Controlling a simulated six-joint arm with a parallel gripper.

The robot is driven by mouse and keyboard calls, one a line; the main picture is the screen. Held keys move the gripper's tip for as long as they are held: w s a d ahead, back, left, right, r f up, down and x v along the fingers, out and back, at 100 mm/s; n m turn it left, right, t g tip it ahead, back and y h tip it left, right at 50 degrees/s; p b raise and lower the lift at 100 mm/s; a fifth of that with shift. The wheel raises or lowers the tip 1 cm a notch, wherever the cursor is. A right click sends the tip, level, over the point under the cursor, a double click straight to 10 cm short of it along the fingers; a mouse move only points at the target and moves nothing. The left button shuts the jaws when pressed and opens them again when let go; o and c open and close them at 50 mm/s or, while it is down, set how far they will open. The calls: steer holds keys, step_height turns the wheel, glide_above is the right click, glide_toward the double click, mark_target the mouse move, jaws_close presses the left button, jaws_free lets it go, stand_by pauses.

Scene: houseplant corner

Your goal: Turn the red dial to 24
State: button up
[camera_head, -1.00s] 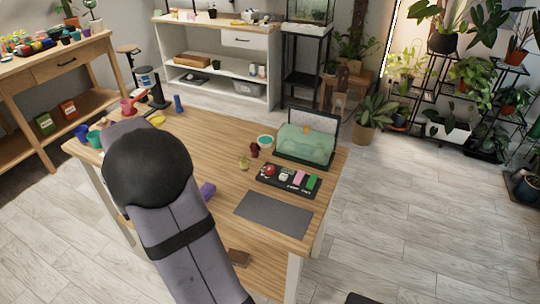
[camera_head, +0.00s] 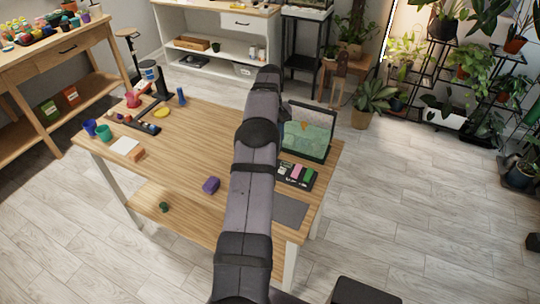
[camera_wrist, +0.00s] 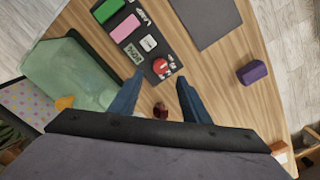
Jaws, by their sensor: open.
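The red dial (camera_wrist: 161,66) sits at one end of a black panel (camera_wrist: 128,33), with a white marking too small to read. The panel also carries a white block, a pink block (camera_wrist: 124,28) and a green block (camera_wrist: 107,10). My gripper (camera_wrist: 157,92) is open and empty, its two blue fingers pointing toward the panel's dial end; the dial shows between and beyond the fingertips, apart from them. In the head view, part of the panel (camera_head: 298,175) shows, but my arm hides the dial and my gripper.
A dark red object (camera_wrist: 160,109) lies between my fingers' bases in the wrist view. A grey mat (camera_head: 291,210) and a purple block (camera_head: 211,186) lie on the wooden table.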

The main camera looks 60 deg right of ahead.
steer(key=shift+f+p, duration=1)
steer(key=shift+f, duration=2.7)
steer(key=shift+c, duration=0.4)
steer(key=c, duration=1)
